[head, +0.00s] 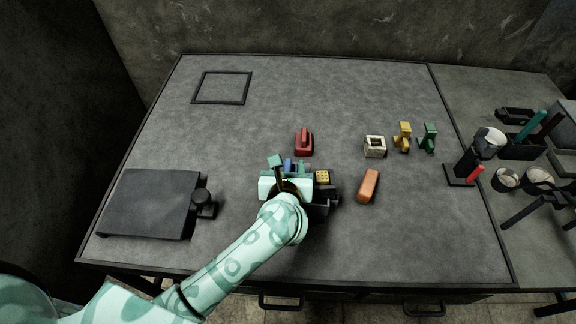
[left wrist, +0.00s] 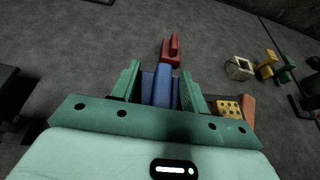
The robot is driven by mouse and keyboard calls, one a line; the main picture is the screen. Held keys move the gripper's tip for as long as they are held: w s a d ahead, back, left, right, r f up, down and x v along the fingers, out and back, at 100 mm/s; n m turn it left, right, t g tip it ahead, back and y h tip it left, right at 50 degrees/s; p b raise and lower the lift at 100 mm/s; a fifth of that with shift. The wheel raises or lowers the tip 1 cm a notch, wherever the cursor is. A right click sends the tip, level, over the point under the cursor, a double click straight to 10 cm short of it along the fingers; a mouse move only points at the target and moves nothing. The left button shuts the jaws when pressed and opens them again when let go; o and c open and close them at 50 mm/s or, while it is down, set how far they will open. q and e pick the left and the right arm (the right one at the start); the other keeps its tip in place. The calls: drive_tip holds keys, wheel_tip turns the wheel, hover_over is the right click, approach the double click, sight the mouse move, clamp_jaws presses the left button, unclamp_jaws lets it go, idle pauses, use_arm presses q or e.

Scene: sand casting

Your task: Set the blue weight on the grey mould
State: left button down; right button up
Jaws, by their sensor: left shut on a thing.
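My left gripper (head: 288,168) is over the middle of the table. In the left wrist view its two green fingers (left wrist: 163,88) are shut on the blue weight (left wrist: 162,86), which stands between them. In the head view only a little of the blue weight (head: 288,164) shows past the gripper. The grey mould is not clear to make out. Dark block-like parts show beside and under my gripper, largely hidden by it. I cannot tell whether the weight touches anything below. My right gripper is not in view.
A red weight-like block (head: 304,143) lies just beyond the gripper. A yellow dotted block (head: 323,177) is close at its right, then an orange bar (head: 368,186). A white square piece (head: 375,147), yellow piece (head: 404,137) and green piece (head: 428,138) stand farther right. A dark slab (head: 150,204) lies left.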

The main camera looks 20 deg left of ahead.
use_arm(q)
drive_tip(key=shift+f+b, duration=0.35)
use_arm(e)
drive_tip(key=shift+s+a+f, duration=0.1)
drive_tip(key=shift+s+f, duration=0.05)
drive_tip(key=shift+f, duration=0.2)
use_arm(q)
drive_tip(key=c, duration=0.8)
unclamp_jaws()
drive_tip(key=shift+o, duration=0.8)
drive_tip(key=shift+f, duration=0.1)
drive_tip(key=p+v, duration=0.4)
drive_tip(key=v, duration=1.2)
drive_tip(key=shift+s+p, duration=0.2)
drive_tip(key=shift+p, duration=0.15)
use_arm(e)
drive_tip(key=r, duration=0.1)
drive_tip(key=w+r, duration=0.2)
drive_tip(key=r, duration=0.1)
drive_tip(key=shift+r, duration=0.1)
